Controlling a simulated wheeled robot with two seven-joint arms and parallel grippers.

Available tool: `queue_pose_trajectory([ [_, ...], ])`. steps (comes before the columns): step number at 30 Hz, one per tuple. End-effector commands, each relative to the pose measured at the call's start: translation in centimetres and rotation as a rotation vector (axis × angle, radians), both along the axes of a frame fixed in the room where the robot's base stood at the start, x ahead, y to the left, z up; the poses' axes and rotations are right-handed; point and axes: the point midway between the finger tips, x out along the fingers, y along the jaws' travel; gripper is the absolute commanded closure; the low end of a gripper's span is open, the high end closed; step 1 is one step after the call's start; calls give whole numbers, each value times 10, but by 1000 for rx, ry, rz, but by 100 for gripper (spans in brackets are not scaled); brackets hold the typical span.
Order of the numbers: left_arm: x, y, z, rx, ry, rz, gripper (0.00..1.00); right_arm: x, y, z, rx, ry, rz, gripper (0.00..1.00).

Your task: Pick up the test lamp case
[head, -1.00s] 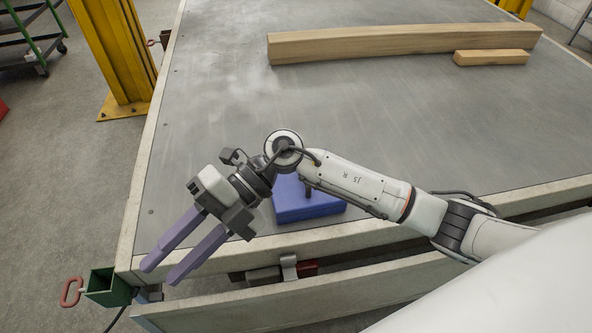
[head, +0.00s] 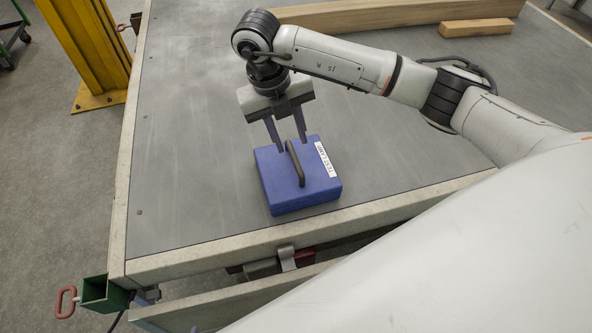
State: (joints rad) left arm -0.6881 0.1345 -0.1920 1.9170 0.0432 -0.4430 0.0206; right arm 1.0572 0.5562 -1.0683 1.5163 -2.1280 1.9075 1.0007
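The test lamp case (head: 320,190) is a blue box with a dark handle on top and a white label at its right side. It lies on the grey trailer bed near the front edge. My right gripper (head: 291,147) points down over the far part of the case, its two purple-grey fingers apart on either side of the handle's far end. The fingers look open, and I cannot tell whether they touch the handle. My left gripper is out of view.
The trailer bed (head: 190,160) is mostly clear around the case. A long wooden beam (head: 380,14) and a short wood block (head: 476,27) lie at the back. A yellow post (head: 85,50) stands left of the trailer. A green socket (head: 104,293) sits at the front left corner.

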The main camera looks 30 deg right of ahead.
Motion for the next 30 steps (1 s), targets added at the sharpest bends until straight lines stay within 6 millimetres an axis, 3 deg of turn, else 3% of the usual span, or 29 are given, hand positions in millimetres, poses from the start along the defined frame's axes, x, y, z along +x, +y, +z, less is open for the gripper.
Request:
queue_pose_trajectory([
  [9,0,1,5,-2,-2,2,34,-2,-3,-43,1,2,2,68],
  [17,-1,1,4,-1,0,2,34,-2,-4,-48,0,1,2,68],
  [24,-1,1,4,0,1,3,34,-2,-4,-47,0,1,2,100],
  [30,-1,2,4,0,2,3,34,-1,-4,-47,1,1,2,100],
])
